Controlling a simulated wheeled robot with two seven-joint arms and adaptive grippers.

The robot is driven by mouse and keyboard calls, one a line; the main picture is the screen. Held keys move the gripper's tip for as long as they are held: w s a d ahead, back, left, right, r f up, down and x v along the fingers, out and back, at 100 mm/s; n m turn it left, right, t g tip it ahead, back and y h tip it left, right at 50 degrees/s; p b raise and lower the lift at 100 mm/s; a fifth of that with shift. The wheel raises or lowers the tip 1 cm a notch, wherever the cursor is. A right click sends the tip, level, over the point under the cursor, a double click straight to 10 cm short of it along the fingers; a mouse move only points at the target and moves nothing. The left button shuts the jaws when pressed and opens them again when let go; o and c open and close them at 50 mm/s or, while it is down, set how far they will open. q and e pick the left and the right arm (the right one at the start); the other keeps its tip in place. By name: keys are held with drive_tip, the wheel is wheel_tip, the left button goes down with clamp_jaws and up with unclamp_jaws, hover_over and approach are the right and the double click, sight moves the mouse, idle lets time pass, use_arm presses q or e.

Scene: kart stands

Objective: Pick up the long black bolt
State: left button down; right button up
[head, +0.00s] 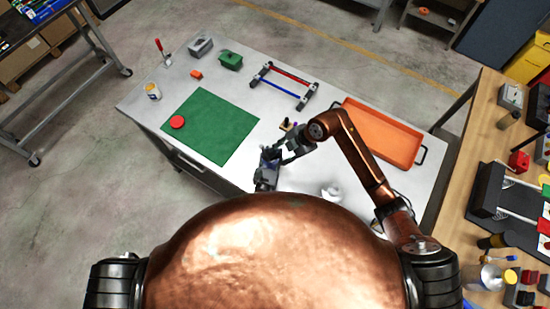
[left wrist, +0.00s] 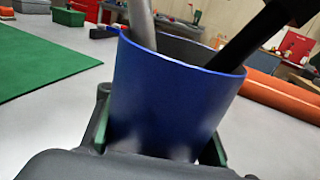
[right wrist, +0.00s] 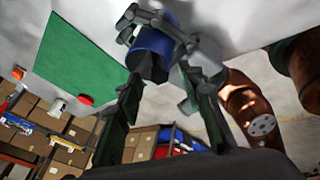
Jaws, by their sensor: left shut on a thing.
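A blue cup (left wrist: 170,95) fills the middle of the left wrist view. A thick black rod (left wrist: 255,38), which looks like the long black bolt, leans out of its top right. A thinner grey rod (left wrist: 142,20) stands at its left. My left gripper (left wrist: 158,138) is shut on the cup, one finger on each side. In the right wrist view the cup (right wrist: 152,45) is between the left gripper's dark fingers. My right gripper (right wrist: 160,88) has its green-padded fingers spread and empty, with tips close to the cup. In the head view both grippers crowd together at the grey table's front.
The grey table (head: 275,105) carries a green mat (head: 215,130) with a red disc (head: 177,122), a red-and-blue frame (head: 283,84) and an orange tray (head: 375,135). A small jar (head: 153,91) stands at the left edge. A wooden bench (head: 455,195) is at the right.

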drive_tip(key=shift+x, duration=0.85)
drive_tip(key=shift+w, duration=0.1)
clamp_jaws()
drive_tip(key=shift+r, duration=0.1)
